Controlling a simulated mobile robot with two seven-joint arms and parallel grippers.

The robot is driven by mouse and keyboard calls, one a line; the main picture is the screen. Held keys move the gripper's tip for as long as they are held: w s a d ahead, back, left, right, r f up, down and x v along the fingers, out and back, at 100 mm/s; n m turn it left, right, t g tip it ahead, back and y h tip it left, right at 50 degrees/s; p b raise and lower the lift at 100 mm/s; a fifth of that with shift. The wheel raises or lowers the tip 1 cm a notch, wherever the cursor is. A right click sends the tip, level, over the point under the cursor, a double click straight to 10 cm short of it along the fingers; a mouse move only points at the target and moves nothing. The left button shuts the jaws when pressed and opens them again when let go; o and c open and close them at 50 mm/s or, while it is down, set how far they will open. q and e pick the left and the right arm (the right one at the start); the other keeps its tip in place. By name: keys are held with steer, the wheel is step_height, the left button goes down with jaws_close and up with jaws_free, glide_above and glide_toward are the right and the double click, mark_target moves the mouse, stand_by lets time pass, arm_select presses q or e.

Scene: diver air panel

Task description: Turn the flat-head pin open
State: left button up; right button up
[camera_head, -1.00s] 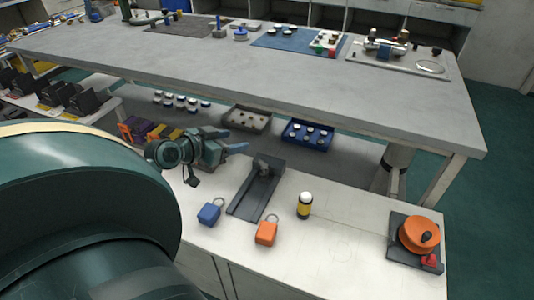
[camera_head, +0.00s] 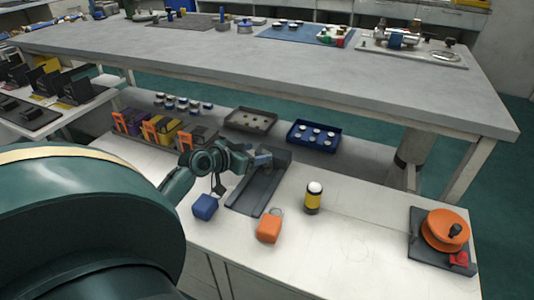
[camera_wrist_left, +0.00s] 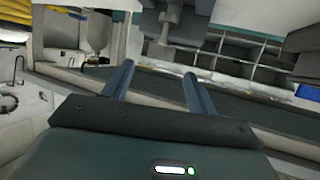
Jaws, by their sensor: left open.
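My left gripper (camera_head: 263,157) is in the head view, above the far end of a dark base plate (camera_head: 256,192) on the white counter. It is open, and nothing sits between its fingers. It also shows in the left wrist view (camera_wrist_left: 160,84), with its two blue-grey fingers apart. A grey stem-like part (camera_wrist_left: 172,22), which may be the flat-head pin, hangs at the top of the wrist view, beyond the fingertips. In the head view the gripper covers the fitting on the plate. I cannot tell which way the pin is turned. My right gripper is not in view.
A blue padlock-like block (camera_head: 205,207), an orange one (camera_head: 269,228) and a yellow-black bottle (camera_head: 313,198) stand near the plate. An orange reel (camera_head: 444,231) is at the right. The long grey table (camera_head: 300,85) rises behind.

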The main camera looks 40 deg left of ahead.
mark_target(267, 151)
arm_select(q)
steer(key=x, duration=0.4)
steer(key=shift+w+f+b, duration=0.1)
steer(key=shift+w+b, duration=0.1)
steer(key=shift+b, duration=0.2)
steer(key=shift+w+f, duration=0.2)
steer(key=shift+w, duration=0.45)
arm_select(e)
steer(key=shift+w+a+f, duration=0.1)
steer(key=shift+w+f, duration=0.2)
